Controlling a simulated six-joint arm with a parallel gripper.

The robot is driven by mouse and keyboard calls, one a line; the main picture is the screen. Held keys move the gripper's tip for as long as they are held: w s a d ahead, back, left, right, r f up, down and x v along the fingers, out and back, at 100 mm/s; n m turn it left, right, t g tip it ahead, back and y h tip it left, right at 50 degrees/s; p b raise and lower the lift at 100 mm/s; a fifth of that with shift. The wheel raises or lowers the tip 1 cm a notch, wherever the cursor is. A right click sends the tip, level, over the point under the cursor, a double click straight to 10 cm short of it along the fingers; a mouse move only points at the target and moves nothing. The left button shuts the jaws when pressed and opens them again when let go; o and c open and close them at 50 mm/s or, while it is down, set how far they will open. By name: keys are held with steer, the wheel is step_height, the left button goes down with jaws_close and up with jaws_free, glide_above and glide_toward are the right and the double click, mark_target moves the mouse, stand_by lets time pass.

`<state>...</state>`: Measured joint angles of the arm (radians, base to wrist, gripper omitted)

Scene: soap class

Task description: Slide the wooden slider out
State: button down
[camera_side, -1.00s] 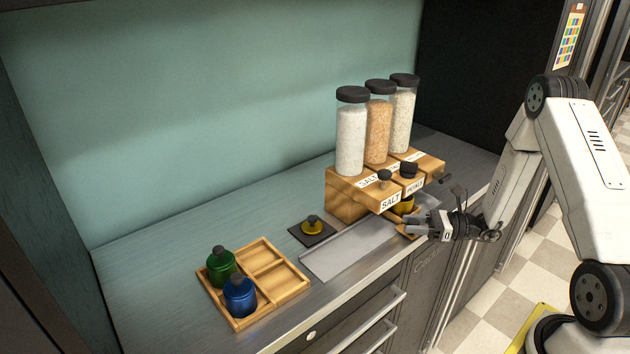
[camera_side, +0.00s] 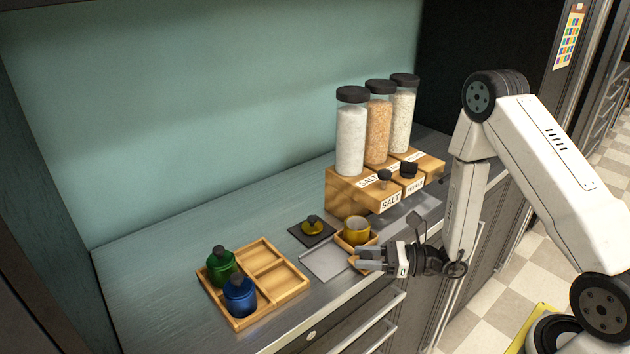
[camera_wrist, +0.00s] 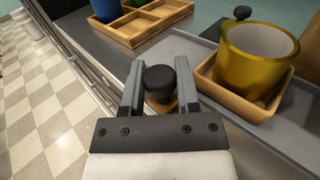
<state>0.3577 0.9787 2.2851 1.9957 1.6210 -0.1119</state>
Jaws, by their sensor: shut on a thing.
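The wooden slider shows in the side view (camera_side: 342,243) as a small tray on the metal track (camera_side: 325,264), clear of the dispenser, to its lower left. It holds a yellow cup (camera_side: 356,232). In the wrist view, the slider (camera_wrist: 235,101) is on the right with the yellow cup (camera_wrist: 257,62) upright in it. My gripper (camera_side: 364,259) is at the slider's front side. In the wrist view, my gripper's fingers (camera_wrist: 160,80) are on either side of the slider's black knob (camera_wrist: 158,76), closed on it. The knob is largely hidden in the side view.
The wooden dispenser (camera_side: 350,196) with several filled jars stands right of the slider. A wooden tray (camera_side: 290,290) with a green and a blue pot is at left. The counter's front edge is close.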

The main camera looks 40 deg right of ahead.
steer(key=shift+a, duration=2.7)
steer(key=shift+c, duration=1.8)
jaws_free()
steer(key=shift+s+d, duration=0.3)
steer(key=shift+d, duration=0.1)
steer(key=v, duration=0.7)
steer(key=shift+s, duration=0.1)
steer(key=shift+v, duration=1.85)
